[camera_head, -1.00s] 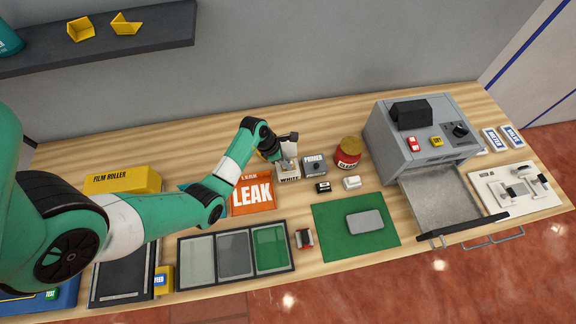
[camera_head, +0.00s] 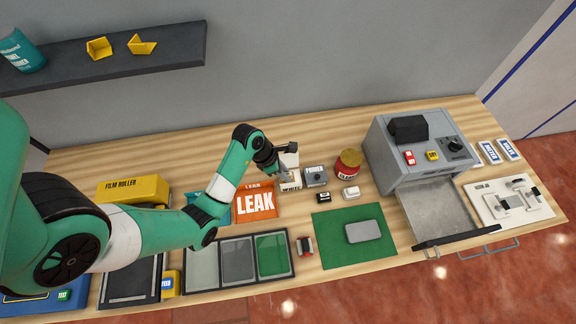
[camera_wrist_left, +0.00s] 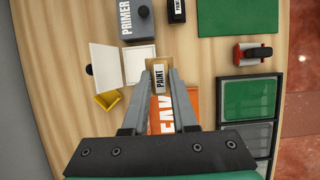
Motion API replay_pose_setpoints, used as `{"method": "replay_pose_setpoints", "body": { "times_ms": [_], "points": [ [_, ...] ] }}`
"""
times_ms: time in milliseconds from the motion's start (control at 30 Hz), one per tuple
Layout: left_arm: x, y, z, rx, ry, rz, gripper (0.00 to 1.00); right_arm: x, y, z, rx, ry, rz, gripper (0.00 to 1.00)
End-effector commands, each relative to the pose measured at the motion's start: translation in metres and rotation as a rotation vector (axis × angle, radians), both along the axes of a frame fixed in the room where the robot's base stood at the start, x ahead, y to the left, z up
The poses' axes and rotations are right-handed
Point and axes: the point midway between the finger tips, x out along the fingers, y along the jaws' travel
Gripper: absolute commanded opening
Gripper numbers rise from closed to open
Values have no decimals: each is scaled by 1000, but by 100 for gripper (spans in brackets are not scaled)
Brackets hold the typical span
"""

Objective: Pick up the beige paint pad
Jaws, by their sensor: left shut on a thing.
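My right gripper is not in view.
A grey PRIMER box (camera_head: 315,176) and a red-labelled jar (camera_head: 348,164) stand right of the white box. A green mat (camera_head: 335,252) bears a grey pad. A three-pane tray (camera_head: 213,283) lies in front. A grey machine (camera_head: 400,170) with an open drawer stands right.

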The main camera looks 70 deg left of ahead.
Motion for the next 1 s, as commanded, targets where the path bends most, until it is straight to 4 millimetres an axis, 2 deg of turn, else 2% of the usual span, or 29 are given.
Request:
{"method": "replay_pose_setpoints", "body": {
  "times_ms": [33, 100, 267, 300, 433, 700, 733, 867, 1000],
  "points": [
    [-10, -13, 13, -1, 1, -3, 0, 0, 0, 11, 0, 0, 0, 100],
    [-22, -30, 20, -1, 2, -3, 0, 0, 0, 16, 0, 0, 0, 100],
    [-42, -58, 34, 0, 2, -1, 0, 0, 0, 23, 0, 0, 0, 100],
    [-45, -63, 34, 0, 0, -1, 0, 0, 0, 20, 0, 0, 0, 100],
    [-52, -71, 39, 0, 0, 1, 0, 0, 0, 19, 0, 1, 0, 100],
    [-53, -73, 40, 0, 0, 1, 0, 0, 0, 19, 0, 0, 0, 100],
    [-53, -73, 40, 0, 0, 1, 24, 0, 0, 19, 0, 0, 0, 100],
    [-53, -73, 40, 0, 0, 1, 1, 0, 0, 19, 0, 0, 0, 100],
    [-53, -73, 40, 0, 0, 1, 0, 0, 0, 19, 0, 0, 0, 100]
  ]
}}
